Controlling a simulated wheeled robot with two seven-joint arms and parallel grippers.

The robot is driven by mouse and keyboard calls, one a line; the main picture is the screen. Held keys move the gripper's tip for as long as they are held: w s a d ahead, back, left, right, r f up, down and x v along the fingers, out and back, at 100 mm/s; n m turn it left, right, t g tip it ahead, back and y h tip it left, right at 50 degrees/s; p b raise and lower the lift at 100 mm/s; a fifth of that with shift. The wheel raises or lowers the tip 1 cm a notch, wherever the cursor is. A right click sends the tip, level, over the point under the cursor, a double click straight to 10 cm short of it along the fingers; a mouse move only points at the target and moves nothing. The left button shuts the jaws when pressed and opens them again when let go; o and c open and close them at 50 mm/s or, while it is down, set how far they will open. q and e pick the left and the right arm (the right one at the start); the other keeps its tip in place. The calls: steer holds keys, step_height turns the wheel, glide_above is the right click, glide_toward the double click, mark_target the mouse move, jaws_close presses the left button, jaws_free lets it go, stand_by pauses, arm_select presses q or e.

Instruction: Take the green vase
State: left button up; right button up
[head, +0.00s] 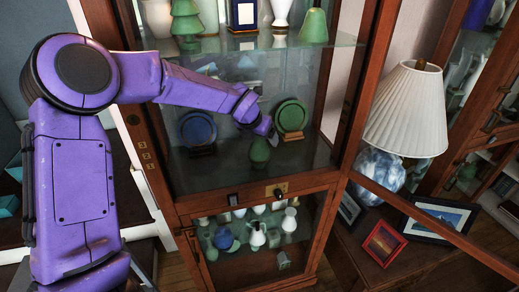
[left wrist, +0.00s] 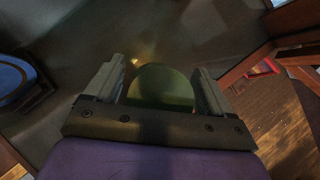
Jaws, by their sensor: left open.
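A small green vase (head: 260,152) stands on the middle shelf of the glass-fronted cabinet. My left gripper (head: 268,131) reaches into the cabinet and is just above or at the vase, partly hiding its top. In the left wrist view the rounded green vase (left wrist: 160,84) shows between the two spread fingers of the left gripper (left wrist: 157,70). The fingers are open, one on each side; whether either touches the vase I cannot tell. A larger green vase (head: 314,26) stands on the upper shelf. My right gripper is not in view.
A green plate (head: 291,115) on a stand is close by on the right, and a blue plate (head: 198,129) is on the left. The cabinet's wooden frame (head: 353,80) borders the opening. A lamp (head: 408,105) and picture frames (head: 384,243) stand to the right.

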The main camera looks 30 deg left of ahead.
arm_select(q)
steer(key=c, duration=1.2)
steer(key=shift+r, duration=0.1)
